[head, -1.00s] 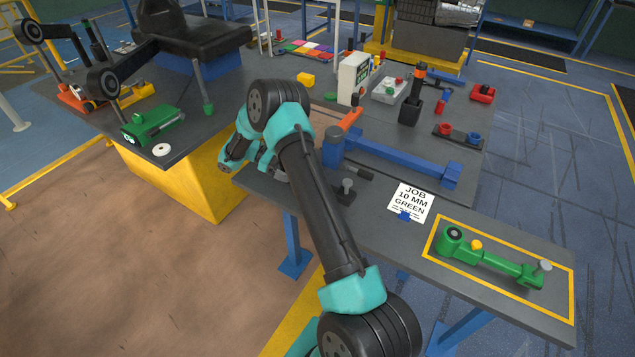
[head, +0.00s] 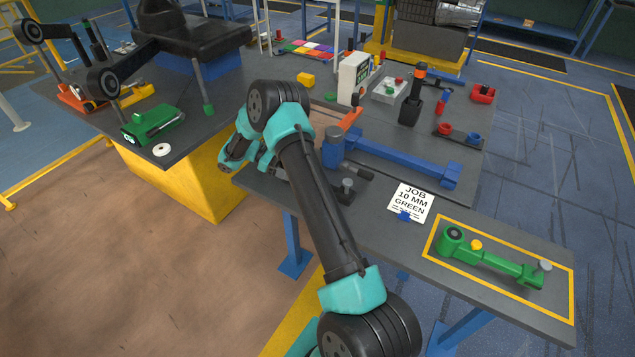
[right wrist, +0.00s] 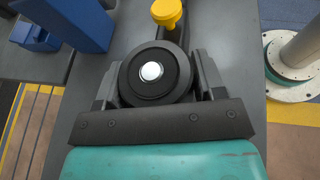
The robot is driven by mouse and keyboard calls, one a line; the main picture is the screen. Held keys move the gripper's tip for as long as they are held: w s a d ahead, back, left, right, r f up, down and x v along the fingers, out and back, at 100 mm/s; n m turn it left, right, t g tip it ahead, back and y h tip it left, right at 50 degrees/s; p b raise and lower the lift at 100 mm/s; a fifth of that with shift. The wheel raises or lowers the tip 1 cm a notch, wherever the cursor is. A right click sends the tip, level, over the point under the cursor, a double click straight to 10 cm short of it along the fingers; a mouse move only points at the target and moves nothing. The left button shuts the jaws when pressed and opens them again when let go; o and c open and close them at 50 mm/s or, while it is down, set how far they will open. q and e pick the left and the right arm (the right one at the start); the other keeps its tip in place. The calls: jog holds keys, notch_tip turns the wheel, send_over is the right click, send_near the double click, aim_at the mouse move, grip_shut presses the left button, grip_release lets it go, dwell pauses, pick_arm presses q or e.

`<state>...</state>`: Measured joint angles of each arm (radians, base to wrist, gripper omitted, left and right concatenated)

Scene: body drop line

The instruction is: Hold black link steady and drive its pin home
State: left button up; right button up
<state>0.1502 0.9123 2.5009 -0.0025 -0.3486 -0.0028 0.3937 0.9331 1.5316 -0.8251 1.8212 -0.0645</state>
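The black link shows in the right wrist view as a round black boss (right wrist: 128,76) with a bright pale disc (right wrist: 151,71) at its centre. A yellow knob (right wrist: 166,11) sits on the link beyond it. My right gripper (right wrist: 158,78) has one finger on each side of the boss, and both appear to touch it. In the head view my right arm covers most of the black link. A dark end piece with an upright grey pin (head: 347,184) shows just right of the arm. My left gripper is not in view.
A blue link (head: 405,160) lies behind the black one. A green link (head: 500,262) lies in a yellow outline at the bench's right end. A card (head: 411,201) reading "JOB 10 MM GREEN" lies between. An orange-handled tool (head: 351,119) and a black holder (head: 411,108) stand farther back.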

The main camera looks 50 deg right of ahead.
jog(key=c, duration=0.7)
jog(key=shift+f, duration=0.25)
jog(key=shift+c, duration=0.5)
jog(key=o, duration=1.3)
jog(key=shift+o, duration=0.2)
jog(key=shift+w+r, duration=0.1)
